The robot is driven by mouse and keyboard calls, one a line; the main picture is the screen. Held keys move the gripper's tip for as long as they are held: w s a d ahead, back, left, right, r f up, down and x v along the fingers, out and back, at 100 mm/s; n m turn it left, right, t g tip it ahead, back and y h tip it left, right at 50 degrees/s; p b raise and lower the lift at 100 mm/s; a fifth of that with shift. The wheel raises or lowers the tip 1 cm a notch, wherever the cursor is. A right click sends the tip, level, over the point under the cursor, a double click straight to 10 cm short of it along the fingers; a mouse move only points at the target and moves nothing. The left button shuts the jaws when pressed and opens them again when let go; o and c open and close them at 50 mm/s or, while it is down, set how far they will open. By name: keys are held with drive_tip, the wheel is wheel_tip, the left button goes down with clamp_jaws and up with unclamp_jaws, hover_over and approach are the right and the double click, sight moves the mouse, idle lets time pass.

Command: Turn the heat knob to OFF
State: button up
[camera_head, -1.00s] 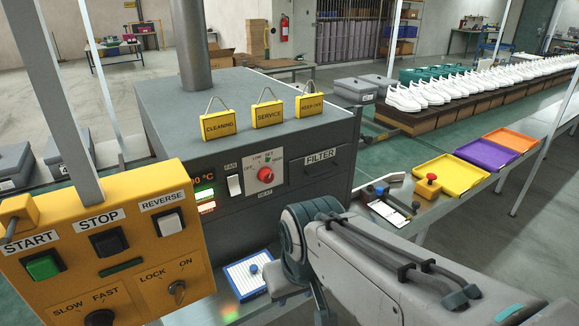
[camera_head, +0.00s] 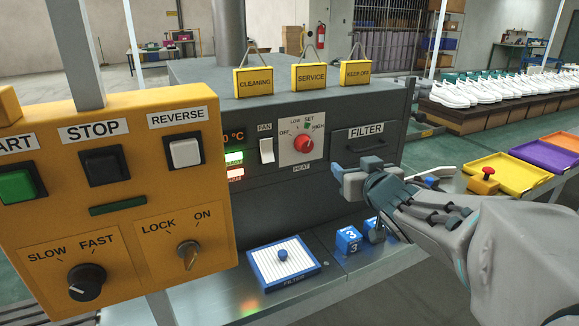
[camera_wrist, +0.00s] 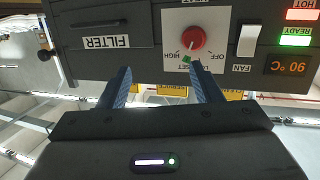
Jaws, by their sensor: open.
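The red heat knob (camera_head: 304,144) sits on a white dial plate (camera_head: 291,153) marked OFF, LOW, SET and HIGH, with HEAT below, on the dark machine front. It also shows upside down in the wrist view (camera_wrist: 191,40), where its small pale mark seems to face the green patch by SET; the exact setting is hard to tell. My gripper (camera_head: 345,180) is in front of the machine, right of and below the knob, apart from it. In the wrist view my gripper (camera_wrist: 163,78) is open and empty, with the knob beyond the finger on the right.
The FAN switch (camera_head: 266,150) and a lit display (camera_head: 234,157) are left of the dial; the FILTER panel (camera_head: 366,139) is right. A yellow control box (camera_head: 110,210) stands close at left. A filter tray (camera_head: 284,265) and blue blocks (camera_head: 348,239) lie below.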

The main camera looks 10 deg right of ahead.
sight(308, 147)
drive_tip(key=w+a+n+y+b, duration=0.1)
drive_tip(key=w+a, duration=0.1)
drive_tip(key=w, duration=0.2)
drive_tip(key=w+a+f+y+b, duration=0.1)
drive_tip(key=w+a+y, duration=0.1)
drive_tip(key=w, duration=0.3)
drive_tip(key=w+a+n+t+y+b, duration=0.1)
drive_tip(key=w+a+b, duration=0.1)
drive_tip(key=w, duration=0.3)
drive_tip(key=shift+a+f+n, duration=0.3)
drive_tip(key=shift+a+f, duration=0.05)
drive_tip(key=c, duration=1)
